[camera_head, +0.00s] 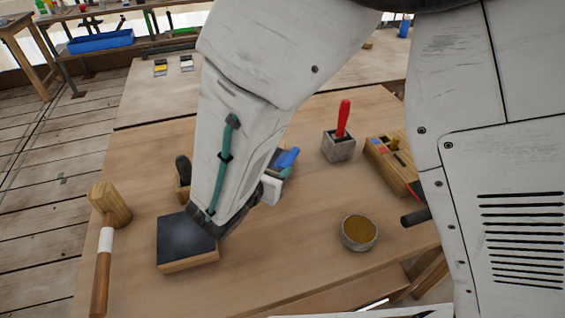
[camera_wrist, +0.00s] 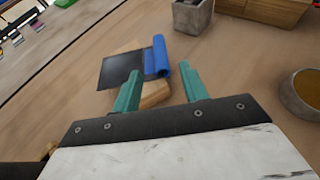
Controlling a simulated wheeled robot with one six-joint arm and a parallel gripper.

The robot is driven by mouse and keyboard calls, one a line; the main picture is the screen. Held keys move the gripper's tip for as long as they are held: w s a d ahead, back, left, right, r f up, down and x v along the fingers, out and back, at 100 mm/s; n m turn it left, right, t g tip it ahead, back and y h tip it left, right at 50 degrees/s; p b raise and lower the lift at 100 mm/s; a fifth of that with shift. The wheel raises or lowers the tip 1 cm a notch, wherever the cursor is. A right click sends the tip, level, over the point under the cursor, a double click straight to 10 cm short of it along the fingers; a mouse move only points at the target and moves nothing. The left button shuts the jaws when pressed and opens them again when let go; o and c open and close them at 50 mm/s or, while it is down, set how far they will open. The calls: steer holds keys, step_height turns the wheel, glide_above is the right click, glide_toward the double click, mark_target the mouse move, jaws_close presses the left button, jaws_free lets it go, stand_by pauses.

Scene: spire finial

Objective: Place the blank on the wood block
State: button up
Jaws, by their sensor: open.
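In the wrist view, my gripper (camera_wrist: 159,76) is open, its two teal fingers spread apart with nothing between their tips. Just beyond them is a blue cylinder (camera_wrist: 161,56), which may be the blank. It lies along the right side of a dark, flat square (camera_wrist: 122,70). A light wood piece (camera_wrist: 154,94) shows around and below these; I cannot tell exactly what rests on what. In the head view, the blue cylinder (camera_head: 288,157) shows at the right edge of my forearm, which hides most of the rest. A wood block with a dark top (camera_head: 187,243) lies front left.
A wooden mallet (camera_head: 106,225) lies at the left table edge. A grey pot (camera_head: 338,147) holds a red-handled tool (camera_head: 344,117). A round tin (camera_head: 359,232) stands front right. A wooden box (camera_head: 390,165) is behind it. Bare tabletop lies between the tin and the dark-topped block.

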steer(key=v, duration=0.5)
steer(key=s+d+r+m+g+h, duration=0.1)
steer(key=d+r+m+g, duration=0.35)
steer(key=d+m, duration=0.4)
steer(key=s+d+r+m+g+h, duration=0.1)
steer(key=d+r+m+g, duration=0.3)
steer(key=d, duration=0.8)
steer(key=s+d+r+m+g+y, duration=0.1)
steer(key=s+d+r+m+y, duration=0.2)
steer(key=s+m, duration=0.4)
steer(key=s+d+r+m+g+y, duration=0.1)
steer(key=s+d+r+m+y, duration=0.3)
steer(key=s+m, duration=0.4)
steer(key=shift+d+m+y, duration=0.7)
steer(key=shift+d+m, duration=0.15)
steer(key=shift+m, duration=0.5)
steer(key=shift+r, duration=0.1)
